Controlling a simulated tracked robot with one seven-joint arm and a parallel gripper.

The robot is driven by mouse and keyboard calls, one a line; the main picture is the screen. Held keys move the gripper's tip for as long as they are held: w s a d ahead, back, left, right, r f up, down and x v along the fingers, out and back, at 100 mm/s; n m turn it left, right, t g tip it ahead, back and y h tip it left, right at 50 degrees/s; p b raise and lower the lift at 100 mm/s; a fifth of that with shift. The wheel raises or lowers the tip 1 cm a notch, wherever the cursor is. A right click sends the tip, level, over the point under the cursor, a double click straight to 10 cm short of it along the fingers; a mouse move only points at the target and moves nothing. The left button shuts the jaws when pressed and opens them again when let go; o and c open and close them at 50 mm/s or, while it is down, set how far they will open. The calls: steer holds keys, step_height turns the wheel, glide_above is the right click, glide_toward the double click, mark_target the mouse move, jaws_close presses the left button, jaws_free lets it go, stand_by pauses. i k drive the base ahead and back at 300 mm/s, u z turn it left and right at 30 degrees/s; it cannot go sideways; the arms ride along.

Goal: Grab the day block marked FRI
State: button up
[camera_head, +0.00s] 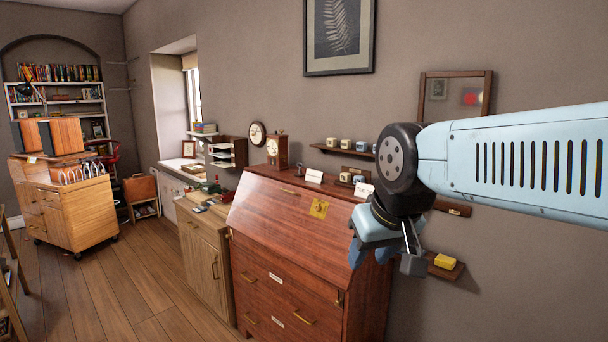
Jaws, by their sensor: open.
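Several small blocks stand in a row on a narrow wall shelf (328,149), among them a left block (331,142), a middle block (345,144) and a right block (361,146). More small blocks (359,179) stand below them on top of the reddish wooden bureau (268,215). Their markings are too small to read, so I cannot tell which one says FRI. My gripper (370,253) is open and points down at the bureau's right end, in front of and below the blocks. Nothing shows between its fingers. My arm may hide part of the shelf's right end.
White cards (314,176) and a wooden clock (277,149) stand on the bureau top. A small ledge with a yellow block (445,260) is right of my gripper. A framed mirror (455,96) hangs above my arm. Open floor (140,270) lies at left.

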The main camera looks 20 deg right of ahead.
mark_target(345, 177)
steer(key=u, duration=0.2)
steer(key=i, duration=1.35)
steer(key=u, duration=0.1)
